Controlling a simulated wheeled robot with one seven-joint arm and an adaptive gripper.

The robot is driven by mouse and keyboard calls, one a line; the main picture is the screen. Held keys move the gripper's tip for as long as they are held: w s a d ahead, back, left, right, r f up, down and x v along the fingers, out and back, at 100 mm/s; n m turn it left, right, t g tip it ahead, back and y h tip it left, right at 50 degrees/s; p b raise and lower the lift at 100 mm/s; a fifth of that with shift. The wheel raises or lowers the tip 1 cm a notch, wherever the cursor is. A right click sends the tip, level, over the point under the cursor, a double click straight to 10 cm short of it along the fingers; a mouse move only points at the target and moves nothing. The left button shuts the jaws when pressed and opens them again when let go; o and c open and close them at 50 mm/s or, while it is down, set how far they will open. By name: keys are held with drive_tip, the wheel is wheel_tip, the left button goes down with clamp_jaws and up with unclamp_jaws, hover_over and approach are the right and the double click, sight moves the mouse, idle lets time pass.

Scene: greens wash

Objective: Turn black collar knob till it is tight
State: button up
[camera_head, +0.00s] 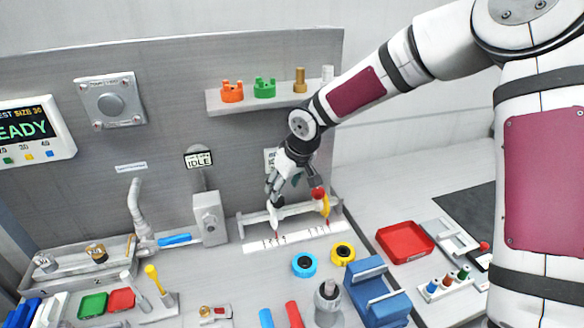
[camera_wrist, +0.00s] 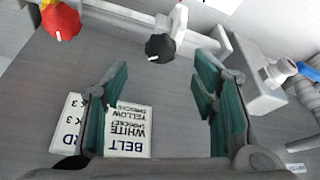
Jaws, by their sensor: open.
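The black collar knob (camera_wrist: 159,47) shows in the wrist view, with a white mark on its edge. It sits on a white collar (camera_wrist: 178,20) on a pale rail. My gripper (camera_wrist: 162,80) is open and empty, its green-padded fingers spread to either side of the knob's line. The knob lies just beyond the fingertips and apart from them. In the head view my gripper (camera_head: 291,185) hangs over the rail fixture (camera_head: 245,219) and partly hides that area. A red knob (camera_wrist: 62,22) on a yellow collar (camera_wrist: 47,4) is to the left in the wrist view.
A printed card (camera_wrist: 128,130) is on the panel behind the left finger. A grey box (camera_wrist: 255,90) with a blue-handled valve is at the right. In the head view, a shelf (camera_head: 258,101) with orange and green parts is above; tape rolls (camera_head: 305,264) lie in front.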

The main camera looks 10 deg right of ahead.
sight(279, 200)
drive_tip(key=x, duration=0.6)
drive_tip(key=shift+f, duration=0.3)
drive_tip(key=shift+w+d+r+n, duration=0.1)
drive_tip(key=shift+r+n, duration=0.05)
drive_tip(key=shift+n, duration=0.65)
drive_tip(key=n+g+y+b, duration=0.1)
drive_tip(key=n, duration=0.2)
drive_tip(key=n+g+y+b, duration=0.1)
drive_tip(key=n, duration=0.2)
drive_tip(key=shift+w, duration=0.25)
drive_tip(key=shift+s+r+m, duration=0.15)
drive_tip(key=shift+s+m, duration=0.05)
drive_tip(key=shift+m, duration=0.2)
drive_tip(key=m+t+h+p, duration=0.1)
drive_tip(key=m, duration=0.1)
drive_tip(key=shift+s+m, duration=0.1)
drive_tip(key=shift+m, duration=0.2)
drive_tip(key=m+h+p, duration=0.1)
drive_tip(key=m, duration=0.2)
drive_tip(key=shift+m+t, duration=0.4)
drive_tip(key=shift+s+r, duration=0.1)
drive_tip(key=shift+r, duration=0.15)
drive_tip(key=v, duration=1.3)
drive_tip(key=shift+s+p, duration=0.25)
drive_tip(key=shift+p, duration=0.1)
